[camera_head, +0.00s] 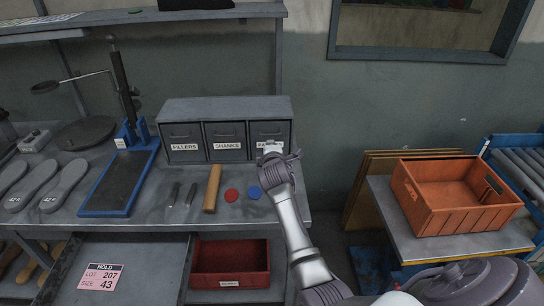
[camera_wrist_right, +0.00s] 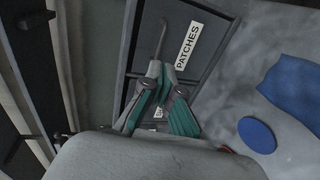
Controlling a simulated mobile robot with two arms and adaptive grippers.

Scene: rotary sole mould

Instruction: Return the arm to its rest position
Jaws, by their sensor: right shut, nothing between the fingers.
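My right arm reaches from the lower right of the head view to the grey drawer unit (camera_head: 225,106) on the bench. My right gripper (camera_head: 270,152) is in front of the third drawer and partly covers its label. In the right wrist view my right gripper (camera_wrist_right: 160,72) has its fingers drawn together, with nothing between them. The drawer face marked PATCHES (camera_wrist_right: 210,32) lies just beyond the fingertips; I cannot tell whether they touch it. My left gripper is in neither view.
An orange crate (camera_head: 452,220) stands on a table at the right. A red bin (camera_head: 230,281) is below the bench top.

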